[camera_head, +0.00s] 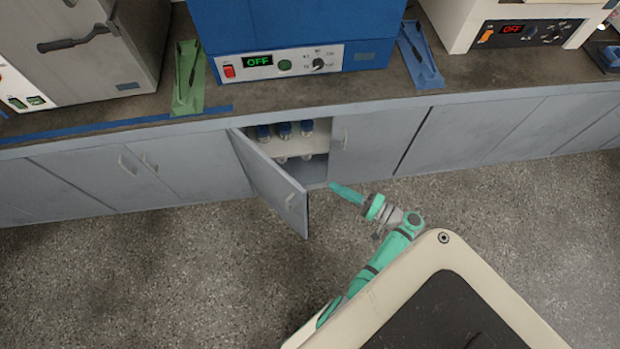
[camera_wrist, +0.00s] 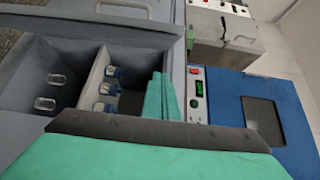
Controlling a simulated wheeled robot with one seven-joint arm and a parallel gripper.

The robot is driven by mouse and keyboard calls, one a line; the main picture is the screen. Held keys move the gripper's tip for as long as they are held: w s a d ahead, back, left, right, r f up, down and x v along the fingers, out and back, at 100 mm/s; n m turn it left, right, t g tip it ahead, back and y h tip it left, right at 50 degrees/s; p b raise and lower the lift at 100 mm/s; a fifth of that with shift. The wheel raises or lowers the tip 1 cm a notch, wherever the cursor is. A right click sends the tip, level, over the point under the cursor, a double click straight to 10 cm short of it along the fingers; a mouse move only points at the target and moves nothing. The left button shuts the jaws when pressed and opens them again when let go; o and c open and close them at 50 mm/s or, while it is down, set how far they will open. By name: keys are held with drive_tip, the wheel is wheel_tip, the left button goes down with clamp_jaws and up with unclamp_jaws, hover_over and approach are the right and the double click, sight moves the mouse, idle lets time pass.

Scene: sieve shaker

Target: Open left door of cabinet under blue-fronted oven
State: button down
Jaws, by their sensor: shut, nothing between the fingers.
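The blue-fronted oven (camera_head: 290,25) stands on the counter, its display reading OFF; it also shows in the wrist view (camera_wrist: 230,95). The right door (camera_head: 365,145) is closed. My gripper (camera_head: 333,187) is shut and empty, in front of the opening, to the right of the open door's free edge and apart from it. In the wrist view, its closed fingers (camera_wrist: 162,98) point toward the cabinet, whose inside is partly visible.
Blue-capped bottles (camera_head: 285,130) stand on a shelf inside the cabinet, with clear glassware below. Closed cabinets flank both sides. A green tray (camera_head: 187,85) and a blue tray (camera_head: 422,60) lie on the counter. The speckled floor (camera_head: 180,275) ahead is clear.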

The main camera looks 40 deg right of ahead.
drive_tip(key=w+a, duration=0.7)
drive_tip(key=w, duration=0.1)
drive_tip(key=shift+w+a, duration=0.25)
drive_tip(key=shift+w, duration=0.1)
